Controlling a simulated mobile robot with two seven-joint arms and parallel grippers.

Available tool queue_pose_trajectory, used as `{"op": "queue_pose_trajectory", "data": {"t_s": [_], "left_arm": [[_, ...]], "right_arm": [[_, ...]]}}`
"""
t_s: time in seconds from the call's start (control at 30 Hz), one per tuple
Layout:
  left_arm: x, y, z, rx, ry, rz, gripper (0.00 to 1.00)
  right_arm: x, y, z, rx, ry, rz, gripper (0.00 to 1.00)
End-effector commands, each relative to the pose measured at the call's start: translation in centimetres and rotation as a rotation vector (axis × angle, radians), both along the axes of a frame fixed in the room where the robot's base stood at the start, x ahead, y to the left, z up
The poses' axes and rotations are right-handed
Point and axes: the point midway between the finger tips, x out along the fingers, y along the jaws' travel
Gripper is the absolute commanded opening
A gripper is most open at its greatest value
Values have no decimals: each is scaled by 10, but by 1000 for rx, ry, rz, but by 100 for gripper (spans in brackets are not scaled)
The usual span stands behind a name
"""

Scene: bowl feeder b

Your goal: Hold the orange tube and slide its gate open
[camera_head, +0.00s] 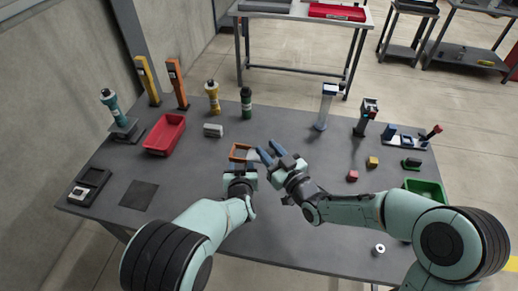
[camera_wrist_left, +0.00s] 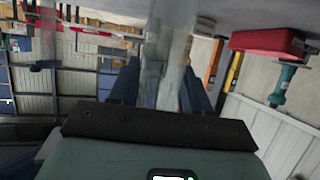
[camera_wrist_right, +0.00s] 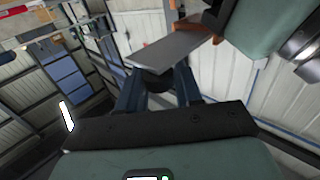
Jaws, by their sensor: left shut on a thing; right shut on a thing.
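The orange tube (camera_head: 240,152) shows in the head view as a small orange-edged shape just beyond my left gripper (camera_head: 241,166). In the left wrist view a clear tube body (camera_wrist_left: 172,45) stands between the blue fingers, and the left gripper is shut on it. How far the gate stands open is hidden.
A red bin (camera_head: 165,134) and a white block (camera_head: 213,130) stand left on the dark table. Yellow and green bottles (camera_head: 246,101) stand behind. Small red and yellow cubes (camera_head: 372,162) and a green bin (camera_head: 424,187) lie right.

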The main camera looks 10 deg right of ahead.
Motion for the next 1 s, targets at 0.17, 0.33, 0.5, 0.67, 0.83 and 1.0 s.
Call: {"op": "queue_pose_trajectory", "data": {"t_s": [0.17, 0.33, 0.5, 0.67, 0.83, 1.0], "left_arm": [[1, 4, 0, -1, -2, 10, 0], [2, 5, 1, -2, -2, 12, 0], [1, 3, 1, -1, -2, 8, 0], [1, 3, 1, -1, -2, 7, 0], [1, 2, 0, -1, -2, 6, 0], [1, 2, 0, -1, -2, 6, 0]], "right_arm": [[0, -3, -1, 0, 1, -4, 0], [0, -3, -1, -1, 2, -4, 55], [0, -2, 0, 0, 1, -3, 55], [-3, -4, 0, 0, 1, -3, 55], [-24, -14, 0, -1, 2, -4, 55], [-50, -28, 0, -1, 2, -6, 55]]}}
